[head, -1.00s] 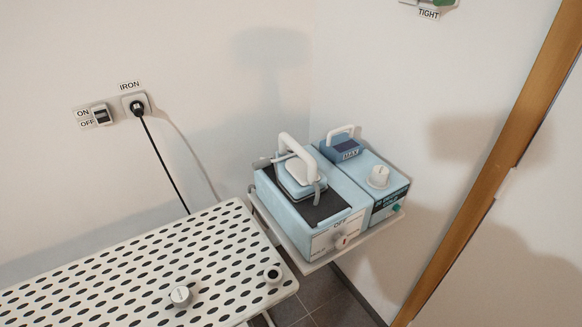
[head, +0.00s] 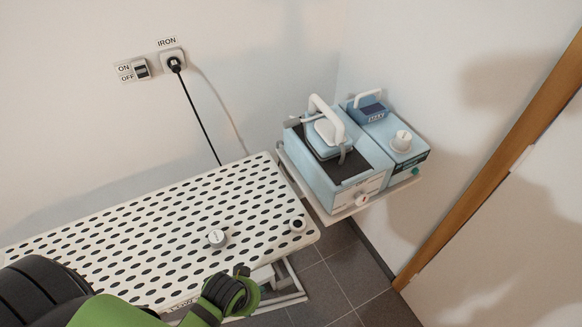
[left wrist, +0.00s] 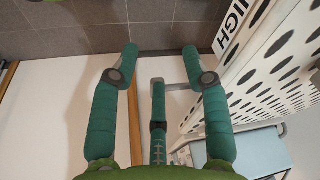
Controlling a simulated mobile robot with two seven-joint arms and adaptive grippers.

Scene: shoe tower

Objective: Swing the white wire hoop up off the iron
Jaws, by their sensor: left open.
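The iron (head: 330,137) sits on the black top of a light blue station (head: 352,172) on a shelf, right of the middle in the head view. A thick white arched bar (head: 322,110) rises over the iron, with a grey end at its front. I cannot tell for sure whether this bar is the hoop or the handle. My left gripper (left wrist: 161,66) is open and empty in the left wrist view, with teal fingers apart. It is clear of the iron. My right gripper is not in view.
A perforated white ironing board (head: 150,235) with two knobs fills the left and middle. A smaller blue unit (head: 392,132) with a white knob stands right of the station. A plugged cable (head: 195,115) hangs on the wall. Dark tiled floor (head: 365,285) is clear.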

